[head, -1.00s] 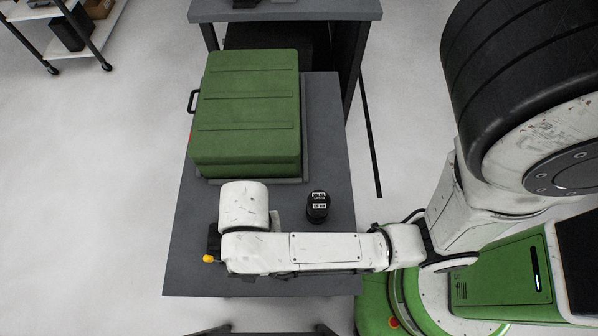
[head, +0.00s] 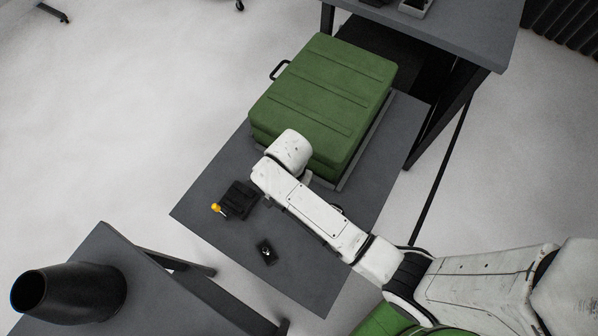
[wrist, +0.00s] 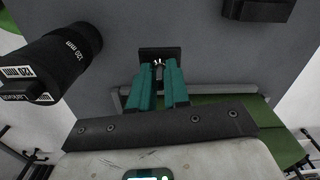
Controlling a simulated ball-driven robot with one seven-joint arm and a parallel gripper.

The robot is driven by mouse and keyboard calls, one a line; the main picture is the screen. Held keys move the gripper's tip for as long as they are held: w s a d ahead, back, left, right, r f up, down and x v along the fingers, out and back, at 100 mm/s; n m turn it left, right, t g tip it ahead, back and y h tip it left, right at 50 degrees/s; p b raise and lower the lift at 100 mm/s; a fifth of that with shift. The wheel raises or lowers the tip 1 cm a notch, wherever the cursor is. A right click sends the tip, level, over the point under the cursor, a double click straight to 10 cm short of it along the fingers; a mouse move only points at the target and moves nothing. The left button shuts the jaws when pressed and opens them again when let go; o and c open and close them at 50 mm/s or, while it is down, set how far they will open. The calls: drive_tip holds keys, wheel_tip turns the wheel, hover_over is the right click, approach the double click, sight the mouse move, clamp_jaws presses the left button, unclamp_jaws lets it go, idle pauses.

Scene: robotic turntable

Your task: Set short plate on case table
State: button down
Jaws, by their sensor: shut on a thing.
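The plate also shows in the wrist view (wrist: 144,53), at the tips of my gripper's teal fingers (wrist: 160,68). My gripper is shut on the plate, with only a narrow gap between the fingers. In the head view my arm hides the fingers. The plate looks at or very close to the table top; I cannot tell whether it touches.
A large green case (head: 325,95) fills the table's far part. A black "120 mm" cylinder (wrist: 70,50) is left of the fingers in the wrist view. A black block with a yellow knob (head: 238,200) is nearby. Another table with a black vessel (head: 70,292) is at lower left.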

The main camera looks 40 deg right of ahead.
drive_tip(key=shift+f, duration=3.45)
drive_tip(key=shift+f, duration=0.1)
drive_tip(key=c, duration=1.1)
unclamp_jaws()
wheel_tip(320, 180, up, 12)
drive_tip(key=shift+r+p, duration=0.1)
drive_tip(key=shift+p, duration=0.2)
drive_tip(key=s+d+r+n, duration=0.3)
drive_tip(key=s+n, duration=0.3)
drive_tip(key=s, duration=0.2)
drive_tip(key=s+d+r+n+t, duration=0.1)
drive_tip(key=s+d+r+n, duration=0.2)
drive_tip(key=s+n, duration=0.3)
drive_tip(key=s+d, duration=0.1)
drive_tip(key=s, duration=0.1)
drive_tip(key=shift+s+d+r, duration=0.15)
drive_tip(key=shift+s+d, duration=0.25)
